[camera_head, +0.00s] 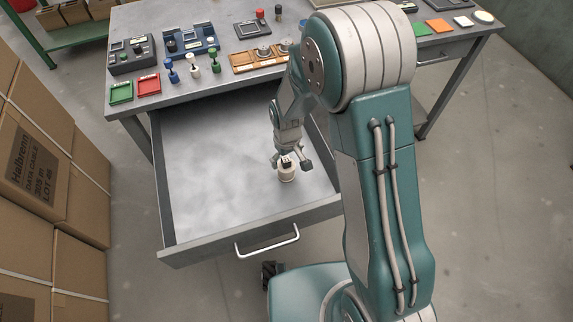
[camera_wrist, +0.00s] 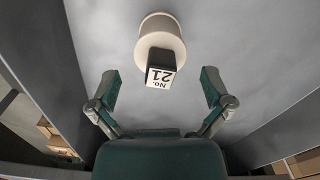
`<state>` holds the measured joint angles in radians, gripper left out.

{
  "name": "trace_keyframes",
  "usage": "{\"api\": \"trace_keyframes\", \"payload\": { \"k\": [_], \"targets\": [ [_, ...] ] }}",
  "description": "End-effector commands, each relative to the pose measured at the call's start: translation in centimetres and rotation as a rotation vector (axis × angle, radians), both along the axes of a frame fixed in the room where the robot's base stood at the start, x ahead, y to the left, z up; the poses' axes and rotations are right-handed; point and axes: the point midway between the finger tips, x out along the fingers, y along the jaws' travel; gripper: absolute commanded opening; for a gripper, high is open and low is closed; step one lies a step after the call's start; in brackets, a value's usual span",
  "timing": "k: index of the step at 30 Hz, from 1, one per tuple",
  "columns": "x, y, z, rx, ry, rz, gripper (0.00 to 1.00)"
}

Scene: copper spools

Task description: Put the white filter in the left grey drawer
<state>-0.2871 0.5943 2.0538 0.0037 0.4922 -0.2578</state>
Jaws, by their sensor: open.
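The white filter (camera_head: 287,173) is a short white cylinder inside the open left grey drawer (camera_head: 200,190), towards its right side. My gripper (camera_head: 291,158) is over the drawer, close above the filter in the head view. In the wrist view my gripper (camera_wrist: 160,90) has its two green fingers spread wide, with nothing between them. Whether the filter rests on the drawer floor is hard to tell, but it appears to stand there.
The grey workbench (camera_head: 130,93) behind the drawer holds a green tray (camera_head: 121,92), a red tray (camera_head: 148,84), a wooden holder (camera_head: 245,62) and several small parts. The drawer's front wall and handle (camera_head: 268,243) face me. Cardboard boxes (camera_head: 40,160) stand at the left. The drawer's left part is empty.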

Motion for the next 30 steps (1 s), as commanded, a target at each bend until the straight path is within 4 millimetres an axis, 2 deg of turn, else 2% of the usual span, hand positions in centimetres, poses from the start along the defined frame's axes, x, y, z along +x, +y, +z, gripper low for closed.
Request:
{"api": "trace_keyframes", "payload": {
  "k": [3,9,13,20,22,26,30],
  "targets": [
    [0.1,0.0,2.7,0.002,-0.005,0.0,1.0],
    [0.1,0.0,6.1,0.001,-0.003,0.0,1.0],
    [0.0,0.0,7.2,0.001,-0.001,0.0,1.0],
    [0.0,-0.1,7.7,0.001,-0.003,-0.004,1.0],
    [-0.1,-0.5,8.8,0.004,-0.017,-0.018,1.0],
    [-1.0,-2.1,12.9,0.02,-0.071,-0.072,1.0],
    [-2.8,-4.2,17.6,0.039,-0.135,-0.147,1.0]
  ]
}}
